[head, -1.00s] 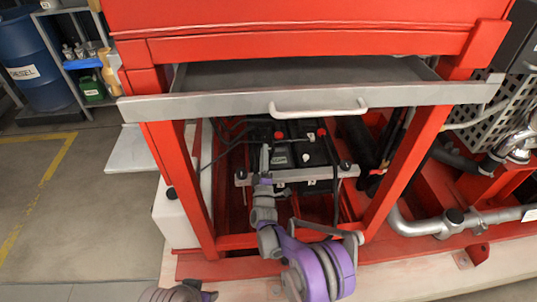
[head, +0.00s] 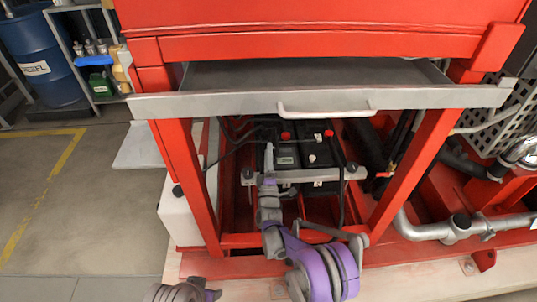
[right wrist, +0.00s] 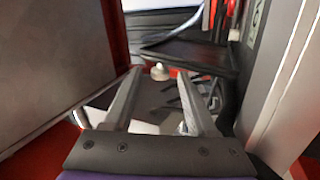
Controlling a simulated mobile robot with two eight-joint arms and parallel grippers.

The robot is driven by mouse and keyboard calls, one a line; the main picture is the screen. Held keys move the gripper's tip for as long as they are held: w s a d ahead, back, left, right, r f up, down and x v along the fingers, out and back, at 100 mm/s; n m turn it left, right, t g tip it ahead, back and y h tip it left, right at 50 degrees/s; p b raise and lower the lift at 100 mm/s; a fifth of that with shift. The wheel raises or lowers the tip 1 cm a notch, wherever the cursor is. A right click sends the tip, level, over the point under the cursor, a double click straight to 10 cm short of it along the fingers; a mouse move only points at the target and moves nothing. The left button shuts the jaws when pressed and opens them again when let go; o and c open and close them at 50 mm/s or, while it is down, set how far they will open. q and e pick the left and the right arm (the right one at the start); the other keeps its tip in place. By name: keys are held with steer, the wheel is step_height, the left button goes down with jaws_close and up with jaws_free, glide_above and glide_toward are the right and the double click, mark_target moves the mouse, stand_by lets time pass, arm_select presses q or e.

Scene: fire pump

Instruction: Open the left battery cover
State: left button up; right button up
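Black batteries (head: 315,152) with red and white caps sit low inside the red frame, under the grey tray. A grey bar (head: 320,173) with black knobs runs across their front. I cannot make out a separate left battery cover. My right gripper (head: 268,160) reaches in at the left battery (head: 286,155), hiding part of it. In the right wrist view, its two fingers (right wrist: 160,78) are apart with nothing gripped, and a small pale knob (right wrist: 159,71) shows between them. My left gripper (head: 211,294) is only partly seen at the bottom edge; its opening is unclear.
The grey tray (head: 200,104) with a white handle (head: 327,110) juts out above my right arm. Red posts (head: 188,180) stand on both sides. A white box (head: 183,215) is at the left, silver pipes (head: 450,230) at the right. The floor at left is clear.

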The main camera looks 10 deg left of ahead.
steer(key=p+v, duration=0.1)
steer(key=v, duration=0.9)
steer(key=shift+s+f, duration=0.15)
steer(key=shift+s, duration=0.2)
